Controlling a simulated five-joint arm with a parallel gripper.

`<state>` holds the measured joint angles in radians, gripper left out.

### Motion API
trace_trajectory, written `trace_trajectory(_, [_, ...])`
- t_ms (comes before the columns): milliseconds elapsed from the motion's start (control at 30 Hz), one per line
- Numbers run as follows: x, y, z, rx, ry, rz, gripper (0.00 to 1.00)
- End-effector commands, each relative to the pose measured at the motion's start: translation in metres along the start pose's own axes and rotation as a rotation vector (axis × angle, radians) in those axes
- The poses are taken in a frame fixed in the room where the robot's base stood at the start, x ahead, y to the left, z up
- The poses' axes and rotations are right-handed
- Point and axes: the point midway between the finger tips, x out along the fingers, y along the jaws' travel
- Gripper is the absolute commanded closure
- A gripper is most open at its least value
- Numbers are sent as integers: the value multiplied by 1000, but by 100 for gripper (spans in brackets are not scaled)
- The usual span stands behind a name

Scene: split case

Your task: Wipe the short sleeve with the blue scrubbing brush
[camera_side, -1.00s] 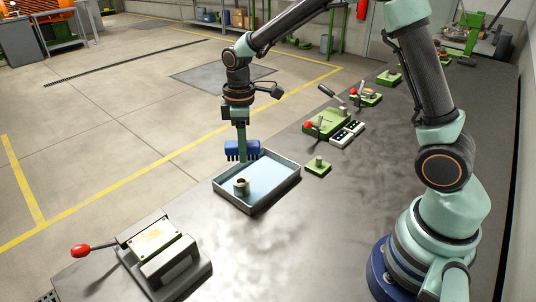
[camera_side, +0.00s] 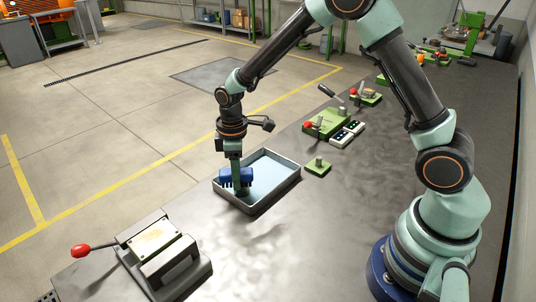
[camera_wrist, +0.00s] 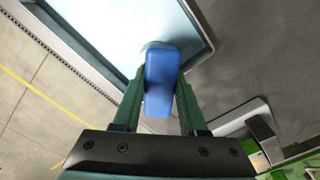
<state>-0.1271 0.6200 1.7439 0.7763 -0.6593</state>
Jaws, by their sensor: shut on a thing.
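The blue scrubbing brush (camera_side: 228,176) is between the fingers of my gripper (camera_side: 239,187), low over the left end of the tray. In the wrist view the brush (camera_wrist: 159,82) fills the gap between both fingers of my gripper (camera_wrist: 158,100). The short sleeve is not clearly visible now; the brush and gripper cover the spot where it stood upright. I cannot tell whether the bristles touch it. The grey-rimmed tray (camera_side: 272,201) has a pale blue floor and lies on the dark bench.
A clamp fixture with a red-knobbed lever (camera_side: 165,250) stands at the front left of the bench. A small green block with a peg (camera_side: 318,168) is right of the tray. Bare bench lies in front of the tray.

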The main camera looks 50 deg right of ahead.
Motion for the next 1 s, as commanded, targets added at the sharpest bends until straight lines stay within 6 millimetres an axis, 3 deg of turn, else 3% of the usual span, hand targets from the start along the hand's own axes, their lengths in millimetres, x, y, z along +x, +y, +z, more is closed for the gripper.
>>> trace_trajectory(267, [0,19,20,3,-2,-1,100])
trace_trajectory(567, [0,-1,0,-3,-2,-1,100])
trace_trajectory(867, [0,20,20,3,-2,-2,100])
trace_trajectory(1000, [0,9,10,-3,-2,-2,100])
